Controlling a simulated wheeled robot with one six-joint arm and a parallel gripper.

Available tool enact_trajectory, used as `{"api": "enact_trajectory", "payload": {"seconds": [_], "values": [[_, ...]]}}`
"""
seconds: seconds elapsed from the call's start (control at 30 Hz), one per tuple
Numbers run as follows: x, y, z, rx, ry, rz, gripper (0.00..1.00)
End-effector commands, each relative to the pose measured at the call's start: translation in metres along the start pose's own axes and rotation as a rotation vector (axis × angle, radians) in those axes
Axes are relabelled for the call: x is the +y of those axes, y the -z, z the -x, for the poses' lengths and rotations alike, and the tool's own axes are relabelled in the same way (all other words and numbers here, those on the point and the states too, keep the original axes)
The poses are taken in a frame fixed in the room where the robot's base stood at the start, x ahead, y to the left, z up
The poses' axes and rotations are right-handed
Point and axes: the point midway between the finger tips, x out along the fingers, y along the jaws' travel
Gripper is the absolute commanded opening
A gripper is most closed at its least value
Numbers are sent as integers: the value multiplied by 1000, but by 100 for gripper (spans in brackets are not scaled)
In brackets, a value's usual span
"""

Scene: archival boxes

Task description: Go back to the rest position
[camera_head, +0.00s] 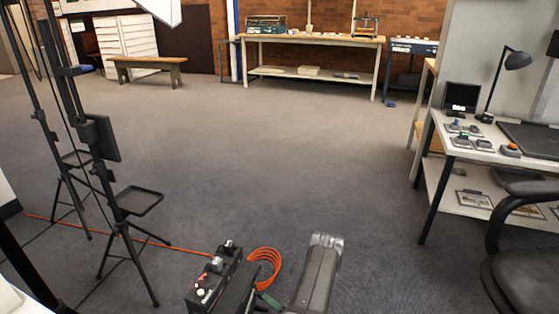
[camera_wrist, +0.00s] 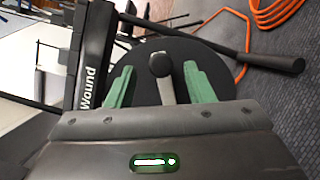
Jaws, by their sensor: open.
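My gripper (camera_wrist: 158,80) shows in the wrist view with its two green fingers spread apart. No object is held between them. A dark round-ended part and a dark disc show behind the gap between the fingers; I cannot tell what they belong to. In the head view, a grey arm link of mine rises at the bottom middle, and a small green part shows beside it. The fingers cannot be made out clearly there.
An orange cable (camera_head: 264,262) lies coiled on the floor near a black box with knobs (camera_head: 214,278). Black stands (camera_head: 112,175) are at left. A desk (camera_head: 490,150) and chair (camera_head: 525,255) are at right. A workbench (camera_head: 312,40) and low bench (camera_head: 148,62) stand behind. The middle floor is clear.

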Motion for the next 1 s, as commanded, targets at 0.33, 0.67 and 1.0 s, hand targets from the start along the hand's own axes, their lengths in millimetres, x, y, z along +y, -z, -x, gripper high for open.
{"api": "enact_trajectory", "payload": {"seconds": [0.33,0.67,1.0], "values": [[1,-1,44,-5,1,0,48],[1,-1,81,-3,0,1,48],[-1,1,80,4,-3,0,48]]}}
